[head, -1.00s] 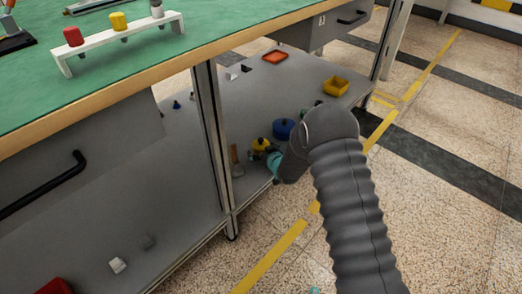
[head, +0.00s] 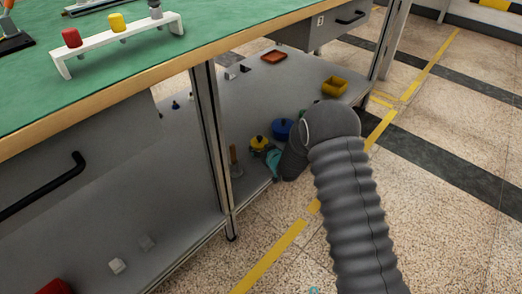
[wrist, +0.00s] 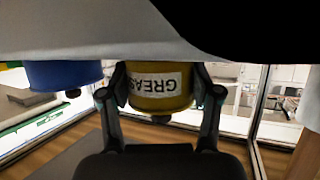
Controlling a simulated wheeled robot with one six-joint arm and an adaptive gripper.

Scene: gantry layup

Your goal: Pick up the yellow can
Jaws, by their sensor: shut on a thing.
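The yellow can (head: 258,142) is on the grey lower shelf under the bench, near its front edge. In the wrist view the yellow can (wrist: 158,88) appears upside down, with a white label reading "GREASE" and its base against the grey surface. My gripper (wrist: 160,80) has one finger on each side of the can and is shut on it. In the head view my gripper (head: 271,158) reaches in from the right, partly hidden by my own arm. I cannot tell whether the can is lifted at all.
A blue can (head: 282,129) stands close beside the yellow can; it also shows in the wrist view (wrist: 65,73). A table leg (head: 214,150) is to the left. A yellow bin (head: 335,87) and a red tray (head: 274,57) lie further back. The bench top (head: 130,65) is above the shelf.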

